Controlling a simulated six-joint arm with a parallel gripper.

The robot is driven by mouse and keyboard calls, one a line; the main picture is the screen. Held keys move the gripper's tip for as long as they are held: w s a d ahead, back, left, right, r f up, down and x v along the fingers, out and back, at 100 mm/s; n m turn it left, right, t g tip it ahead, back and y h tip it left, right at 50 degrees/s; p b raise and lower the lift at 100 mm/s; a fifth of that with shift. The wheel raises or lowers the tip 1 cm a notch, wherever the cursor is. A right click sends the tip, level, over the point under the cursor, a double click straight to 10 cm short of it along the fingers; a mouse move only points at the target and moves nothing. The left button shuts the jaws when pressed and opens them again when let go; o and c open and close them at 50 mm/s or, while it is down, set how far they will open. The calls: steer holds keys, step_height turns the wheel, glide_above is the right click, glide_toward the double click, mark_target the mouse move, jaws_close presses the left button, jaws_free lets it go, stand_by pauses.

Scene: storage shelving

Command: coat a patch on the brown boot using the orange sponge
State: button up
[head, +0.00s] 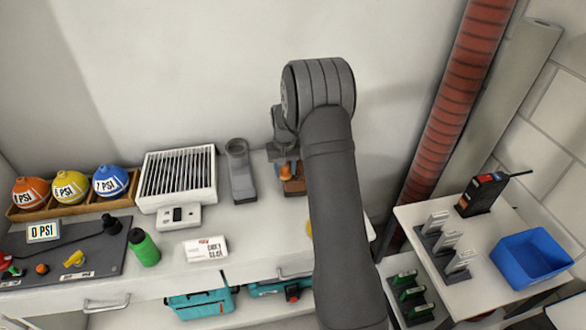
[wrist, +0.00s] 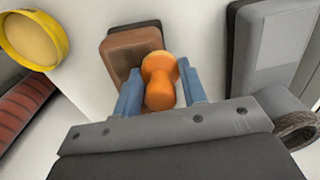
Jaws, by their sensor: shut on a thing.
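My gripper (wrist: 160,88) is shut on the orange sponge (wrist: 160,80), which has a rounded, waisted shape between the two blue fingers. In the head view the orange sponge (head: 286,171) shows just left of my arm. The brown boot (wrist: 130,48) is right by the sponge in the wrist view, with its toe part showing and the rest hidden behind my gripper. The brown boot (head: 293,187) is partly covered by my arm in the head view. I cannot tell whether the sponge touches the boot.
A grey boot (head: 241,172) stands beside the brown one. A yellow round tin (wrist: 33,40) lies on the other side. A slatted white box (head: 178,178), a white carton (head: 206,249) and a green bottle (head: 144,248) stand to the left on the counter.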

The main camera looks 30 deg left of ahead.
steer(key=shift+w+d, duration=0.35)
steer(key=shift+w, duration=0.2)
steer(key=shift+w+d, duration=0.85)
steer(key=shift+d, duration=0.2)
steer(key=shift+w+d, duration=0.8)
steer(key=shift+d, duration=0.25)
steer(key=shift+s+a, duration=0.95)
steer(key=shift+a, duration=0.25)
steer(key=shift+s+a, duration=0.95)
steer(key=shift+a, duration=0.25)
steer(key=shift+s+a+r, duration=0.1)
steer(key=shift+r, duration=0.55)
steer(key=shift+s+a+r, duration=0.1)
steer(key=shift+r, duration=3.35)
